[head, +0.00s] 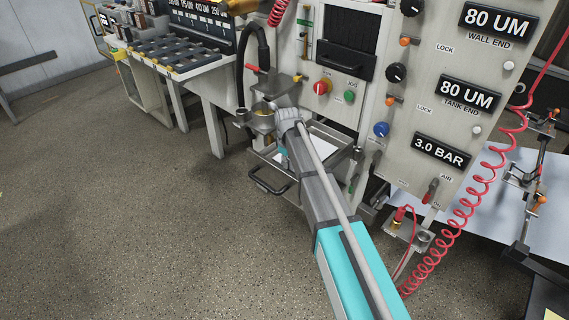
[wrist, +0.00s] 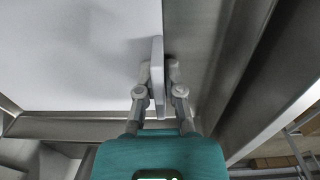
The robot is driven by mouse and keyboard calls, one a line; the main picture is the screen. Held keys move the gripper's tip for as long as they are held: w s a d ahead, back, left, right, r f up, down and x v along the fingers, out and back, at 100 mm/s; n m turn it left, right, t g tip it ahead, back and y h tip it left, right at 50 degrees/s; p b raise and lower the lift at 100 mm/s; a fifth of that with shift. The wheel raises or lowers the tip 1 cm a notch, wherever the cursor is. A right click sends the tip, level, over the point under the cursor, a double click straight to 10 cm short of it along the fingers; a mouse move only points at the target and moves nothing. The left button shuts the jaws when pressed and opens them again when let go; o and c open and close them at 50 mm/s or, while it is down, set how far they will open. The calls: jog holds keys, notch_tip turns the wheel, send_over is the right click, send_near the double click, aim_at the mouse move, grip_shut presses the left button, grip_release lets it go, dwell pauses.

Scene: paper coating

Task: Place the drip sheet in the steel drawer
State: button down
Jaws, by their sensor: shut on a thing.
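The steel drawer (head: 262,152) stands open at the front of the machine, with its dark handle (head: 270,182) toward the floor side. The white drip sheet (head: 328,143) shows inside the drawer outline, partly behind my arm. In the wrist view my gripper (wrist: 160,75) is shut on an upright white edge of the drip sheet (wrist: 75,55). The sheet's broad white face spreads to the left, between grey steel drawer walls (wrist: 75,128). My fingertips are hidden by the arm in the head view. Whether the sheet rests on the drawer floor I cannot tell.
The machine panel with displays and knobs (head: 381,129) rises behind and right of the drawer. A small cup on a bracket (head: 262,122) stands just above it. A red coiled hose (head: 470,200) hangs at the right. The floor (head: 130,210) at the left is clear.

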jog(key=shift+f, duration=0.15)
jog(key=c, duration=0.8)
grip_release()
jog(key=shift+o, duration=0.2)
jog(key=shift+r, duration=0.2)
notch_tip(320, 180, up, 12)
jog(key=p, duration=1.2)
jog(key=shift+s, duration=0.1)
